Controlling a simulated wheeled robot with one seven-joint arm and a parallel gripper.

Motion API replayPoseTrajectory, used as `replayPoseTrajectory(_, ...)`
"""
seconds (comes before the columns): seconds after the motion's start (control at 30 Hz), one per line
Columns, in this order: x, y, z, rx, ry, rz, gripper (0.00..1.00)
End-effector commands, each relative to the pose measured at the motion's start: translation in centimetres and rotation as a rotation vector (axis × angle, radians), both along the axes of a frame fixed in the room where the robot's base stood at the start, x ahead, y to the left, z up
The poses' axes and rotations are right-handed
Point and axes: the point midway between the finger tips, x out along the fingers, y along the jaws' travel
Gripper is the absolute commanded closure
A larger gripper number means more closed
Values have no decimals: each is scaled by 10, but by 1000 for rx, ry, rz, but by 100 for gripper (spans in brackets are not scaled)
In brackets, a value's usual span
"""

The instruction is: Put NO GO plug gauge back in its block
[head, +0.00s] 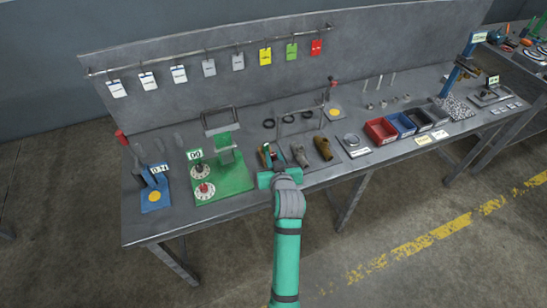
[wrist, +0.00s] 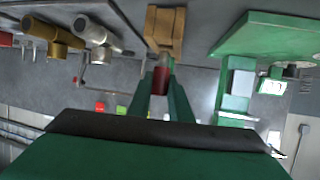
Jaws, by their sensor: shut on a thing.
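The NO GO plug gauge shows in the wrist view as a dark red handle (wrist: 160,79) with a short silver end. My gripper (wrist: 161,88) is shut on this handle; its green fingers stand on either side. A tan block (wrist: 164,32) lies straight beyond the gauge, in line with its silver end. I cannot tell whether that end touches or enters the block. No lettering on the gauge can be read.
The green fixture (head: 234,180) with dials stands close on the left. A grey cylindrical part (head: 300,154) and a brown one (head: 323,148) lie close on the right. Red (head: 380,131) and blue (head: 401,124) bins stand further right. Tags hang on a rail behind.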

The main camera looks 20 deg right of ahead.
Motion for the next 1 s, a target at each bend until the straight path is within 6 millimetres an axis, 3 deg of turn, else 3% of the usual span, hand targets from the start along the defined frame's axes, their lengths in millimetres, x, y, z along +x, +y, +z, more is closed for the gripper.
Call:
replayPoseTrajectory(0.43, 0, 0, -11, 0, 2, 0, 100)
replayPoseTrajectory(0.47, 0, 0, -11, 0, 1, 0, 77)
replayPoseTrajectory(0.53, 0, 0, -11, 0, 1, 0, 63)
replayPoseTrajectory(0.83, 0, 0, -9, 0, 0, 0, 63)
replayPoseTrajectory(1.0, -2, 0, 3, 0, -2, 0, 63)
